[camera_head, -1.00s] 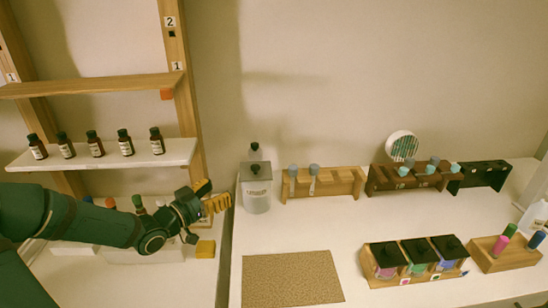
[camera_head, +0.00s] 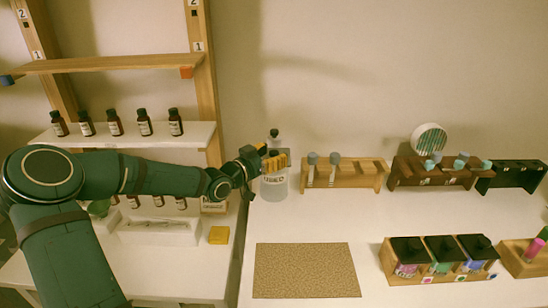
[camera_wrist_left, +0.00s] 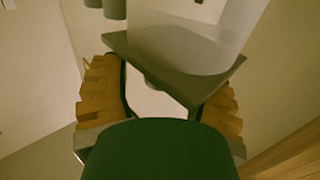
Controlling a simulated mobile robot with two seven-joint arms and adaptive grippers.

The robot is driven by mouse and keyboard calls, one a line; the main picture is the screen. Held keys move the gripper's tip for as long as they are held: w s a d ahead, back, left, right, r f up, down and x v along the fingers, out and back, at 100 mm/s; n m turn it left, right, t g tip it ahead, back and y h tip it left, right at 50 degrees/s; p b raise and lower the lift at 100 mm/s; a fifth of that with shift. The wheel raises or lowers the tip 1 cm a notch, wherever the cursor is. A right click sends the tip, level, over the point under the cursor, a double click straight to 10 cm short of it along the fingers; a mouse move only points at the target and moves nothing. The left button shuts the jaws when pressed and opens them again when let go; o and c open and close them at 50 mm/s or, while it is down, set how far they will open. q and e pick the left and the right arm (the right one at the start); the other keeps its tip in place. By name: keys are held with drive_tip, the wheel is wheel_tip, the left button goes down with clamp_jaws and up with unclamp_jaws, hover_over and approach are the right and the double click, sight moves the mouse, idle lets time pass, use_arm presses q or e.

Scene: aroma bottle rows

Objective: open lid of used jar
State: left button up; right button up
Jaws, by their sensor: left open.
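The used jar (camera_head: 275,188) is a clear container with a white label, standing upright at the left end of the right-hand white table. Its dark lid is largely hidden behind my left gripper (camera_head: 272,160) in the head view. The gripper's yellow fingers are at lid height, in front of the jar's top. In the left wrist view the grey square lid (camera_wrist_left: 180,72) sits on the jar's clear body (camera_wrist_left: 190,38). The left gripper (camera_wrist_left: 158,100) is open, with its ridged fingers on either side of the lid's edges. Contact with the lid cannot be made out. My right gripper is not in view.
A cork mat (camera_head: 305,270) lies in front. Shelves with brown bottles (camera_head: 115,122) are at left. Table between mat and racks is clear.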

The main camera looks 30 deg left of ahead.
use_arm(q)
drive_tip(key=shift+w+d, duration=0.1)
drive_tip(key=shift+w, duration=0.3)
drive_tip(key=shift+o, duration=0.2)
clamp_jaws()
